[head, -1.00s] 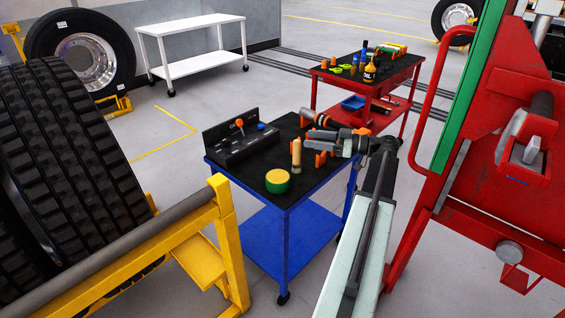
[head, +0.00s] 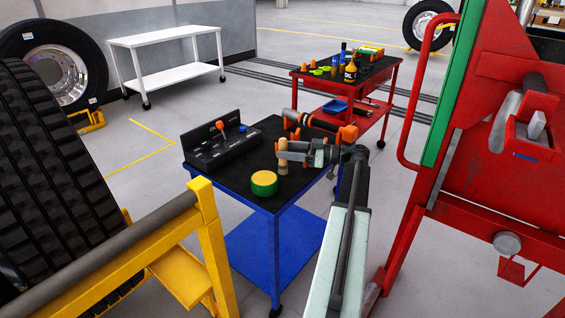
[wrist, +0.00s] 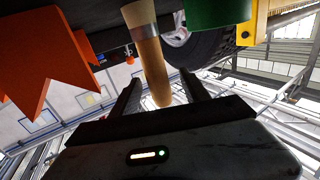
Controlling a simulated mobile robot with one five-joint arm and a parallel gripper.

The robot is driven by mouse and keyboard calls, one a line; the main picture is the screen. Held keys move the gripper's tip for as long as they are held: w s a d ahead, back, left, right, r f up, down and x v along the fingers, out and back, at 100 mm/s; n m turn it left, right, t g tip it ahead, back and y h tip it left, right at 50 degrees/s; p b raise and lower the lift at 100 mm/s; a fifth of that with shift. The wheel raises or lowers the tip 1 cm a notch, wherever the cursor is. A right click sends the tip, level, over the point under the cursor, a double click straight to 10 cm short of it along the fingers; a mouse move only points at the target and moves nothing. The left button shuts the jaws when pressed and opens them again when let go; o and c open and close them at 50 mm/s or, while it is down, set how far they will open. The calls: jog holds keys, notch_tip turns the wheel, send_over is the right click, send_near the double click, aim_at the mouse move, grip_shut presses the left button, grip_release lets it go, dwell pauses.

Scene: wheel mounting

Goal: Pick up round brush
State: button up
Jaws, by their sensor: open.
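The round brush (head: 283,160) stands upright on the black top of the blue cart, its pale wooden handle showing. My gripper (head: 291,152) is open at the brush, reaching in from the right. In the wrist view the wooden handle (wrist: 148,55) lies between the two open fingers of my gripper (wrist: 160,88), its rounded end close to the palm. I cannot tell whether either finger touches it. The bristles are not clearly visible.
A green and yellow round tin (head: 264,183) stands just in front of the brush. A black organiser box (head: 215,150) is behind left. A tool with orange ends (head: 320,126) lies behind my gripper. A yellow frame (head: 205,225) stands front left, a red machine (head: 480,170) right.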

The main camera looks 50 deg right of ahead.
jog(key=x, duration=0.4)
jog(key=shift+w, duration=0.25)
grip_shut()
dwell(1.0)
